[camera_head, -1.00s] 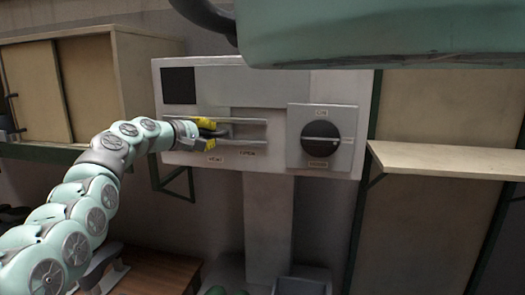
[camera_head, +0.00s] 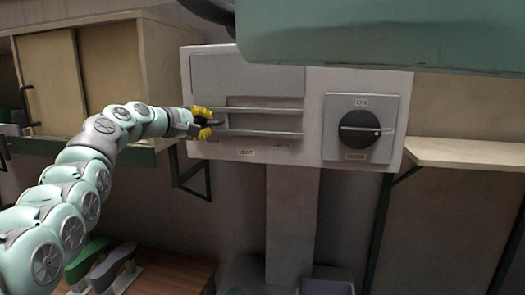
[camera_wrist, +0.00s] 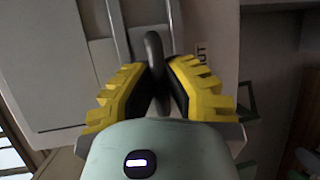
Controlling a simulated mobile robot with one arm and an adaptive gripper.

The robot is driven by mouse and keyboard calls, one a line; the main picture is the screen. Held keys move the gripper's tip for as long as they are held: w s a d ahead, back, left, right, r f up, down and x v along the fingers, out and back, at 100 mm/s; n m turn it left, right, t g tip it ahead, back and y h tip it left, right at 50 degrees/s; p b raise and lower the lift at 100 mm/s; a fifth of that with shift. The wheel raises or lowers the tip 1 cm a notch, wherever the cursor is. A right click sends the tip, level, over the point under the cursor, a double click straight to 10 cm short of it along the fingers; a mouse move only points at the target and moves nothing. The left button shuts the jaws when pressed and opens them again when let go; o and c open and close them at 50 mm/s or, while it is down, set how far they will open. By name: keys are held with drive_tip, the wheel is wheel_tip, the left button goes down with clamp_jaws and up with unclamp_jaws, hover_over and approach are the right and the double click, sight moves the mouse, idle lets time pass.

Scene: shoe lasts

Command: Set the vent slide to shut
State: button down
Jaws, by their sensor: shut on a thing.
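The vent slide's dark handle (camera_head: 214,122) sits at the left end of the two horizontal rails (camera_head: 262,132) on the grey wall panel. In the wrist view the dark, rounded handle (camera_wrist: 154,48) stands between the yellow fingers. My gripper (camera_head: 206,122) is shut on it; it also shows in the wrist view (camera_wrist: 155,85). Part of a label reading "UT" (camera_wrist: 203,52) shows beside the right finger. The label "VENT" (camera_head: 246,153) is under the rails, right of my gripper. The slide's body and the left label are mostly hidden in the head view.
A black rotary knob (camera_head: 359,130) on a grey plate is right of the rails. A wooden shelf (camera_head: 460,153) juts out at the right. A cabinet with sliding doors (camera_head: 75,78) stands at the left, behind my arm. Shoe lasts (camera_head: 112,267) stand below on a bench.

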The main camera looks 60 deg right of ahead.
drive_tip(key=shift+w+a, duration=0.1)
drive_tip(key=shift+w, duration=0.1)
drive_tip(key=c, duration=1)
unclamp_jaws()
drive_tip(key=shift+a, duration=0.1)
drive_tip(key=a+r, duration=0.2)
drive_tip(key=a, duration=0.9)
drive_tip(key=shift+a, duration=0.35)
drive_tip(key=shift+r, duration=0.1)
